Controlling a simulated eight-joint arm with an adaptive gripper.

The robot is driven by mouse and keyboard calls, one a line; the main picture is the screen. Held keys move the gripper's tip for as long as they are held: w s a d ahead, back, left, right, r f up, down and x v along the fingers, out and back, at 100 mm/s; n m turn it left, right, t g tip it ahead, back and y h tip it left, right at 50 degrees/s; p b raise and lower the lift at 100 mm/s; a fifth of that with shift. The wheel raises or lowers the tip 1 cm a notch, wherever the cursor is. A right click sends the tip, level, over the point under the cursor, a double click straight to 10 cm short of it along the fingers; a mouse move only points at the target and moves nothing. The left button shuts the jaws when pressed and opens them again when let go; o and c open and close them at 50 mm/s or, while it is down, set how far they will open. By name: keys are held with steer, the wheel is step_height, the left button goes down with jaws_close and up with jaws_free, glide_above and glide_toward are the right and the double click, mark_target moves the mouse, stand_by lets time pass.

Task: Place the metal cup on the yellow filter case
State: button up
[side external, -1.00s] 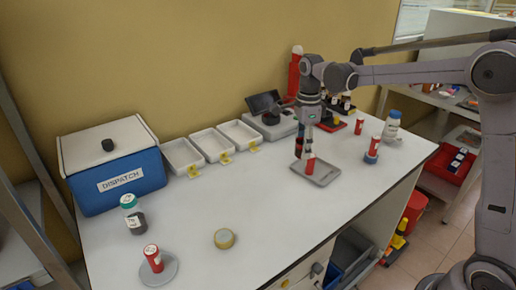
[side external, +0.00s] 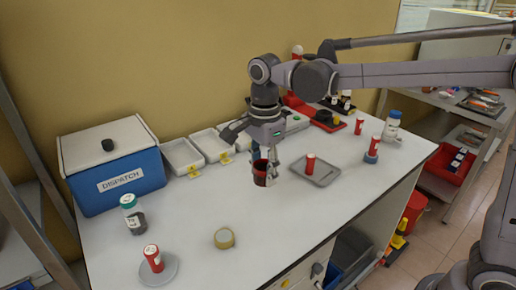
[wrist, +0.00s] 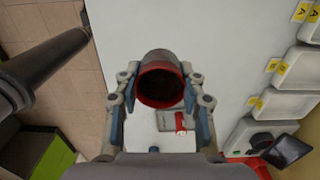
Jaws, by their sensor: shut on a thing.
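My gripper (side external: 266,176) is shut on the metal cup (side external: 260,172), which looks dark red in the side view. It holds the cup above the white table, left of the grey tray. In the wrist view the cup (wrist: 158,60) is grey with a red rim and a dark inside, gripped between both fingers of my gripper (wrist: 161,88).
A grey tray (side external: 300,173) with a red canister (side external: 310,162) is right of my gripper. A red canister on a grey disc (side external: 172,268), a green-capped jar (side external: 132,214) and a blue dispatch box (side external: 110,190) stand left. White bins line the back. Table around the yellow case is clear.

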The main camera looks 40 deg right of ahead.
glide_above(224, 236)
step_height(224, 236, down, 7)
steer(key=shift+r, duration=0.1)
steer(key=shift+f, duration=2.05)
steer(key=shift+f, duration=0.1)
steer(key=o, duration=1.1)
steer(key=shift+o, duration=0.2)
